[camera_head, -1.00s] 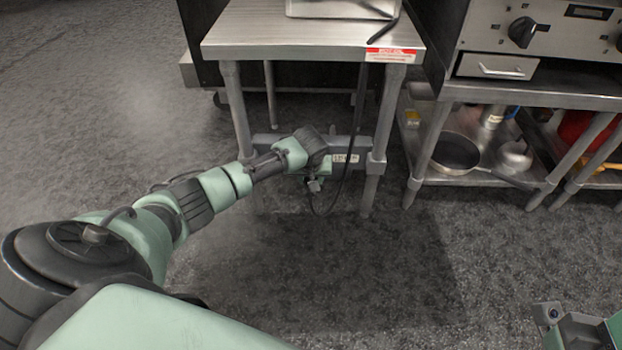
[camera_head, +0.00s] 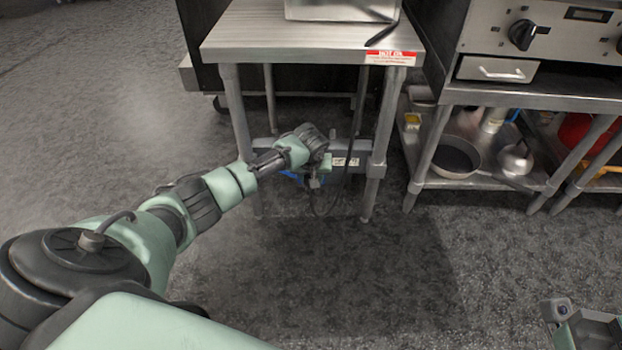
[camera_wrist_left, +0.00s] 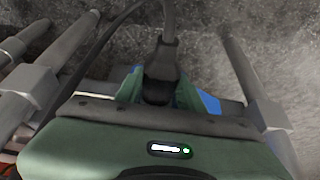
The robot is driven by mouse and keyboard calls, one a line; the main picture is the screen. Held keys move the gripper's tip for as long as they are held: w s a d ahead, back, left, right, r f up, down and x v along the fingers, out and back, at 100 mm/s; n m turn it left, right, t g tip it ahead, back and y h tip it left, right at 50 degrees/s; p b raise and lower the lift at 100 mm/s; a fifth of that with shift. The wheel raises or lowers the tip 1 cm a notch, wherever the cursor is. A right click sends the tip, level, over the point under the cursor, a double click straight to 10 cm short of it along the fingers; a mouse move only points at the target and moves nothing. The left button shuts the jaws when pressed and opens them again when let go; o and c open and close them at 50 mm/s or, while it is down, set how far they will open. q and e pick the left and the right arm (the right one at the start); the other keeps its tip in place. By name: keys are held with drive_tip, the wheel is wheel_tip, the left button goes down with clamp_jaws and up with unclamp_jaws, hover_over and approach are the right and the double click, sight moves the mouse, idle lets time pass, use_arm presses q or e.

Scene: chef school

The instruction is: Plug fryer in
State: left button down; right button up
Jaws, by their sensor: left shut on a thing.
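The fryer (camera_head: 340,8) is a metal box on the steel table (camera_head: 290,38), cut off by the top edge. Its black cable (camera_head: 357,120) hangs down behind the table's front edge. My left gripper (camera_head: 316,183) is low under the table, by the grey crossbar with a white label (camera_head: 345,161). In the left wrist view, my left gripper (camera_wrist_left: 158,88) is shut on the black plug (camera_wrist_left: 160,72), whose cable runs away upward. The plug's prongs are hidden. No socket opening can be made out. My right gripper (camera_head: 582,325) is only partly in view at the bottom right.
A blue thing (camera_wrist_left: 209,101) lies just beyond my left fingers; I cannot tell what it is. Table legs (camera_head: 240,125) stand either side. A shelf unit with a pan (camera_head: 455,157) and a kettle (camera_head: 515,158) is at the right. The floor in front is clear.

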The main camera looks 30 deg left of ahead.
idle(0.3)
use_arm(q)
drive_tip(key=c, duration=0.8)
unclamp_jaws()
